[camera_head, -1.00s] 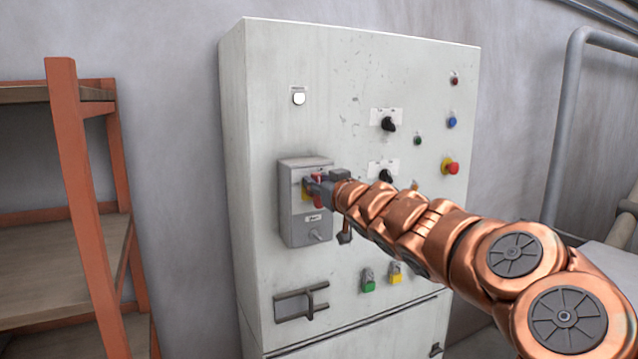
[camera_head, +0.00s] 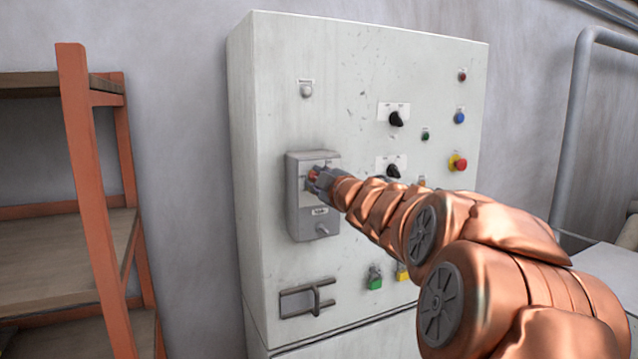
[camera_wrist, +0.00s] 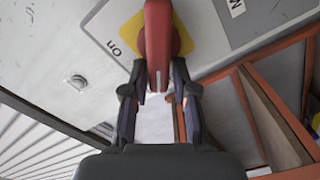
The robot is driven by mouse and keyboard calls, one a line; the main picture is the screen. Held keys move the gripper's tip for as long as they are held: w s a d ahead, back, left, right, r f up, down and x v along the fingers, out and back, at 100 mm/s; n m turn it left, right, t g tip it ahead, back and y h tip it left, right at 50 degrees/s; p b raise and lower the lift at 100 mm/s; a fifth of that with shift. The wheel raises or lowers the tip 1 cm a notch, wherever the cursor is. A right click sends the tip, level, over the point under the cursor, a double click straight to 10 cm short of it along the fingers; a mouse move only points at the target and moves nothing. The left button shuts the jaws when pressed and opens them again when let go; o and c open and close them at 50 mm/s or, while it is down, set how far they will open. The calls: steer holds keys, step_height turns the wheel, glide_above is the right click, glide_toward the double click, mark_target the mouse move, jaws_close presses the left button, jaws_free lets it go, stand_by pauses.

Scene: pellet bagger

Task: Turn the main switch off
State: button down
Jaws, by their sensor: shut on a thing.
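The main switch is a grey box (camera_head: 302,210) on the front of the pale cabinet. Its red handle (camera_head: 313,175) is mostly hidden by my gripper (camera_head: 322,180) in the head view. In the wrist view the red handle (camera_wrist: 158,45) stands over a yellow plate (camera_wrist: 124,32), with an "on" mark beside it. The handle points towards my gripper and off to one side of that mark. My gripper (camera_wrist: 158,85) is shut on the handle, one finger on each side. The "off" mark cannot be seen.
A small round lamp (camera_head: 306,90) above the box looks grey and unlit. Black knobs (camera_head: 396,118) and coloured buttons, including a red one on yellow (camera_head: 458,162), are to the right. A metal latch (camera_head: 308,298) is below. An orange shelf rack (camera_head: 88,190) stands left.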

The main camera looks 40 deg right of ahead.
steer(key=n+b, duration=0.1)
steer(key=f+n+b, duration=0.1)
steer(key=n, duration=0.1)
steer(key=shift+f, duration=0.3)
steer(key=shift+f+n+b, duration=0.1)
steer(key=shift+n+b, duration=0.85)
steer(key=shift+n, duration=0.65)
steer(key=c, duration=1.2)
jaws_free()
steer(key=shift+o, duration=0.6)
steer(key=shift+d, duration=0.2)
steer(key=shift+o, duration=0.2)
steer(key=shift+a, duration=0.15)
